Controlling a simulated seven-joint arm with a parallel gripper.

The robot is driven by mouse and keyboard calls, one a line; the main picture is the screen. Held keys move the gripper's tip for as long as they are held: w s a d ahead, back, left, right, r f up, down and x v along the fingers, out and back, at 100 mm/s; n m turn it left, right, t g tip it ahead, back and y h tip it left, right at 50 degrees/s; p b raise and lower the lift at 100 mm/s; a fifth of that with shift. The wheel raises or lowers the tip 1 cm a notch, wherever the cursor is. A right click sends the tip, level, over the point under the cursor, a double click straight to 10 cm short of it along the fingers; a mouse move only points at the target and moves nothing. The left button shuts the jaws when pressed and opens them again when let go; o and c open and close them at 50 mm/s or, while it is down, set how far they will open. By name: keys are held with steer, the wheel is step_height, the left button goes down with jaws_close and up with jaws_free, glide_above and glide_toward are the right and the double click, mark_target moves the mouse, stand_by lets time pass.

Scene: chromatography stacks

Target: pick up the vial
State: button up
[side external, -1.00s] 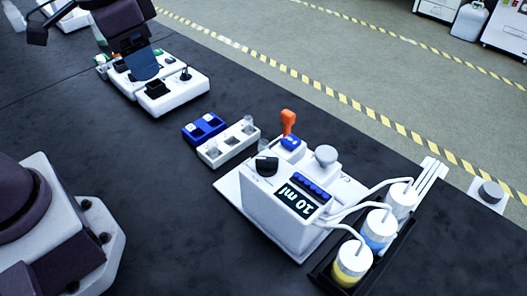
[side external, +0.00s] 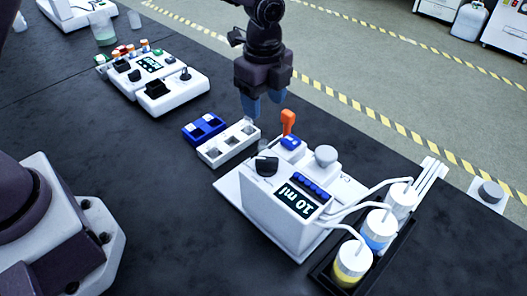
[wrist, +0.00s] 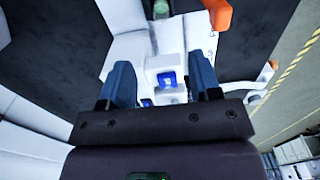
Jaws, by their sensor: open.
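A small clear vial (side external: 248,127) seems to stand at the right end of the white three-slot rack (side external: 212,154) in the side view, only faintly visible. Another clear, glass-like shape (side external: 263,146) shows beside the dispenser. My gripper (side external: 262,106) is open, pointing down above and just behind the right end of the rack. In the wrist view my gripper (wrist: 162,82) shows two blue fingers spread apart. A blue square part (wrist: 167,80) on a white body shows between them. No vial can be made out clearly there.
The white dispenser (side external: 270,222) reading "10 ml" stands close to the right, with an orange handle (side external: 288,121) rising near my fingers. A blue two-slot block (side external: 203,129) is left of the rack. Tubed bottles (side external: 380,228) stand at right.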

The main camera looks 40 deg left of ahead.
mark_target(264, 143)
step_height(264, 143, down, 7)
steer(key=shift+f, duration=0.15)
steer(key=f, duration=0.5)
steer(key=shift+w+a, duration=0.15)
steer(key=shift+a, duration=0.05)
steer(key=shift+c, duration=0.4)
jaws_close()
steer(key=shift+r, duration=0.1)
